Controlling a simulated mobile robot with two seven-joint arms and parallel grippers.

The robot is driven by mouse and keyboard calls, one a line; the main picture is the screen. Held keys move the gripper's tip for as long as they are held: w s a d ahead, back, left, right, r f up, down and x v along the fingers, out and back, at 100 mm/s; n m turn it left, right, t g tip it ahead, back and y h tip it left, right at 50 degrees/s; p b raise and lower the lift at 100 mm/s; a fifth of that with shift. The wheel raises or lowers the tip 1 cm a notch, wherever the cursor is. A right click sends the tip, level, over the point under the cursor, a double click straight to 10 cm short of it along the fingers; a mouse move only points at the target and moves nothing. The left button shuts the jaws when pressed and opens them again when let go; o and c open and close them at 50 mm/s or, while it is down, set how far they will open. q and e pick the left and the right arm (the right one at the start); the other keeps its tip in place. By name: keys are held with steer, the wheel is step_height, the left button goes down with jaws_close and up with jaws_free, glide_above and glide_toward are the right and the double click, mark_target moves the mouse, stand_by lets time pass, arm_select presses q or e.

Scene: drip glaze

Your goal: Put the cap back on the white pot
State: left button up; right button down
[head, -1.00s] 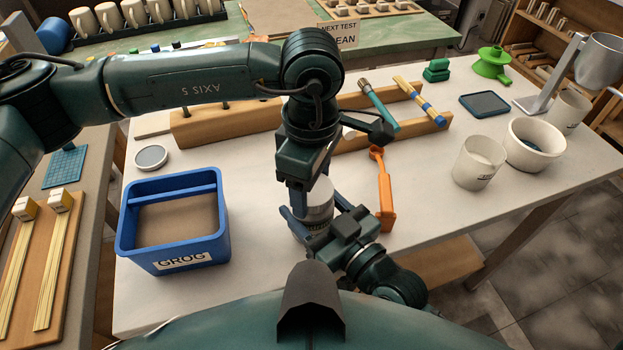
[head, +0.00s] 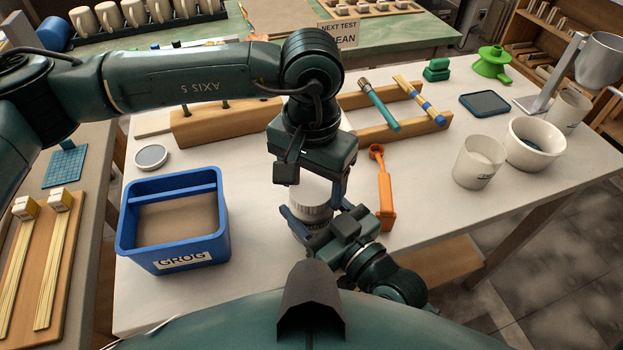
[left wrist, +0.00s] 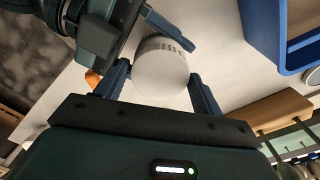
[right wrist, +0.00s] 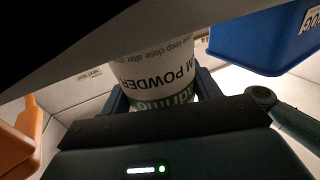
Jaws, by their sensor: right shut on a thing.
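The white pot (right wrist: 155,72) stands upright low in the middle of the head view, with dark and green lettering in the right wrist view. My right gripper (head: 312,213) is shut around its body. A white cap with a ribbed side (left wrist: 160,68) is at the pot's top, and its white top also shows in the head view (head: 309,190). I cannot tell whether it is fully seated. My left gripper (head: 316,184) is just above, pointing down, its fingers open on either side of the cap with a gap.
A blue GROG box (head: 172,252) stands to the left, with a round grey-centred disc (head: 151,157) behind it. An orange tool (head: 384,190) lies close on the right. A wooden rack (head: 225,122) is behind. White cups (head: 478,162) stand further right.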

arm_select(q)
steer(key=o, duration=0.4)
steer(key=shift+c, duration=0.2)
steer(key=shift+r, duration=2.25)
steer(key=shift+c, duration=0.4)
